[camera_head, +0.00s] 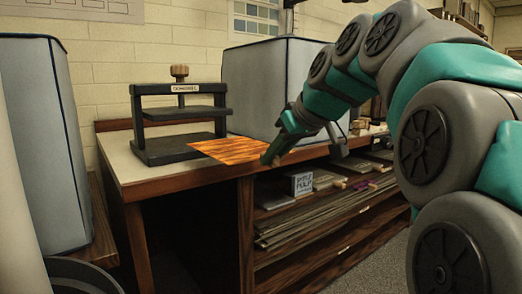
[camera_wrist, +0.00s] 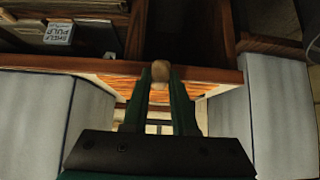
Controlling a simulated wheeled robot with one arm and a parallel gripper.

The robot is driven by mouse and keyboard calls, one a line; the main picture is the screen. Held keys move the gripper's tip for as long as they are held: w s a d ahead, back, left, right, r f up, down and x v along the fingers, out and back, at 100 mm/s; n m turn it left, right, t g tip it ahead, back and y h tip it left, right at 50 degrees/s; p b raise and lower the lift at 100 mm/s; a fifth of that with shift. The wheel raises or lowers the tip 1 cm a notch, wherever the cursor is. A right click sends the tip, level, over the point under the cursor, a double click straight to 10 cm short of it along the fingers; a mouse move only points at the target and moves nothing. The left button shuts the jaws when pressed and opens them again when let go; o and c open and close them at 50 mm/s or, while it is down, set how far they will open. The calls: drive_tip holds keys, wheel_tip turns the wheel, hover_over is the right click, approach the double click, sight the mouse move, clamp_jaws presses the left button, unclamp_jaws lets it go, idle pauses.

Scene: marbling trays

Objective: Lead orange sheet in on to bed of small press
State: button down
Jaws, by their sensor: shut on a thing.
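The small press (camera_head: 137,118) stands on the worktop in the head view, with a dark frame, a wooden knob on top and a raised upper plate. Its dark flat bed (camera_head: 165,152) is empty on the visible left side. The orange sheet (camera_head: 226,150), streaked and flat, reaches left from my gripper (camera_head: 276,158); its left end overlaps the bed's right side in the picture. I cannot tell whether it touches the bed. My gripper is shut on the sheet's right end. In the wrist view, the sheet (camera_wrist: 122,84) shows on both sides of the fingers (camera_wrist: 160,78).
The wooden worktop (camera_head: 128,180) has an open gap under its left part. Shelves below hold boards and a small labelled box (camera_head: 302,184). A large grey covered block (camera_head: 270,85) stands behind my gripper, and another (camera_head: 45,140) at the left.

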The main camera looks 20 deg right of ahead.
sight(219, 140)
drive_tip(key=shift+w+a+f+p, duration=0.1)
drive_tip(key=shift+w+a+p, duration=0.6)
drive_tip(key=shift+w, duration=1.35)
drive_tip(key=shift+w+a+f+p, duration=0.1)
drive_tip(key=shift+w+a+p, duration=0.6)
drive_tip(key=shift+w, duration=1.3)
drive_tip(key=shift+w+a+p, duration=0.55)
drive_tip(key=shift+w+p, duration=0.2)
drive_tip(key=shift+w, duration=1.3)
drive_tip(key=shift+w+a+f+p, duration=0.1)
drive_tip(key=shift+w+a+p, duration=0.5)
drive_tip(key=shift+w+p, duration=0.85)
drive_tip(key=shift+w+a+r+p, duration=0.1)
drive_tip(key=shift+w+a+p, duration=0.6)
drive_tip(key=shift+w, duration=1.4)
drive_tip(key=shift+w+a+f+p, duration=0.1)
drive_tip(key=shift+w+a+p, duration=0.35)
drive_tip(key=shift+w+p, duration=1.1)
drive_tip(key=shift+w+r+x, duration=0.1)
drive_tip(key=shift+x, duration=0.6)
drive_tip(key=shift+w+r+x, duration=0.1)
drive_tip(key=shift+w+x, duration=0.05)
drive_tip(key=shift+x, duration=0.6)
drive_tip(key=shift+f+b, duration=0.3)
drive_tip(key=shift+b, duration=0.3)
drive_tip(key=c, duration=0.6)
unclamp_jaws()
drive_tip(key=shift+s+r, duration=0.1)
drive_tip(key=shift+r, duration=0.05)
